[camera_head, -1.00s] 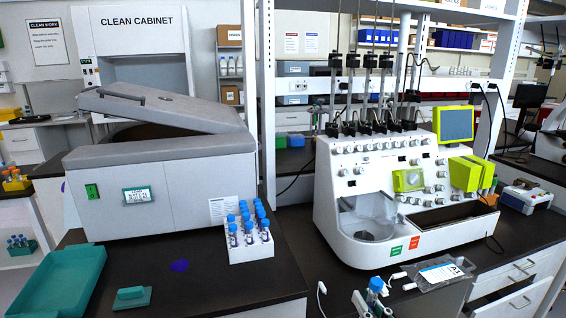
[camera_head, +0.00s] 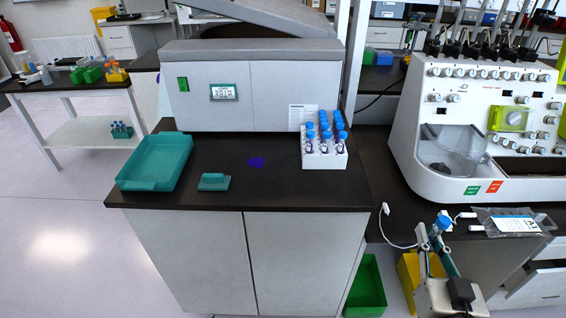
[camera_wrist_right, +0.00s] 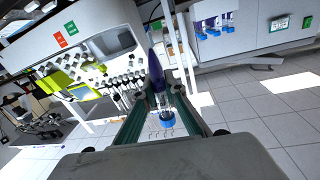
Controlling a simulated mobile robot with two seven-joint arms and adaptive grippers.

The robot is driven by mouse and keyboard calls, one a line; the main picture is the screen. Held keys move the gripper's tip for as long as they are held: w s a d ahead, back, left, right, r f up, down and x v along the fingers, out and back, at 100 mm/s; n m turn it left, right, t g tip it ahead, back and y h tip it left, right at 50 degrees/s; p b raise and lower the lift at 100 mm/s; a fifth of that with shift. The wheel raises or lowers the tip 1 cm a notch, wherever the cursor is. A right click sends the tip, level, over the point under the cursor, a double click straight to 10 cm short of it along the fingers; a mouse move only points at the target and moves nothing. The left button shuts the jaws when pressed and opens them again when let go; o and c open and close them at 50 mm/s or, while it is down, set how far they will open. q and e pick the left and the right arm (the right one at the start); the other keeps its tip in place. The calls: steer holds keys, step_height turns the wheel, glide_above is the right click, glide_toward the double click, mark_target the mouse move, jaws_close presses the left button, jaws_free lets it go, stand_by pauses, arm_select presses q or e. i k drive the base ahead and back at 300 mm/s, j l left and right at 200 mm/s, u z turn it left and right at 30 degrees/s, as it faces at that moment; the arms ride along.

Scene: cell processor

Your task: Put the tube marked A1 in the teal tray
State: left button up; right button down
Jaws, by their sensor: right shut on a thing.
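The teal tray (camera_head: 157,160) lies empty at the left end of the black bench in the head view. My right gripper (camera_head: 436,242) is at the lower right, in front of the bench and well to the right of the tray. It is shut on a blue-capped tube (camera_head: 443,223). In the right wrist view the tube (camera_wrist_right: 157,78) is between the fingers (camera_wrist_right: 165,112), with its blue cap towards the palm and its pointed end away. No marking on it can be read. My left gripper is not in view.
A white rack (camera_head: 324,160) with several blue-capped tubes stands on the bench. A small teal block (camera_head: 214,182) lies between rack and tray. A grey centrifuge (camera_head: 260,85) stands behind them. A white processor (camera_head: 470,125) is at right. Bench space between tray and rack is mostly clear.

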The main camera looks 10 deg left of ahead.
mark_target(169, 172)
steer(key=u, duration=1.35)
steer(key=k+l+u, duration=0.25)
steer(key=k+u, duration=0.15)
steer(key=u, duration=0.15)
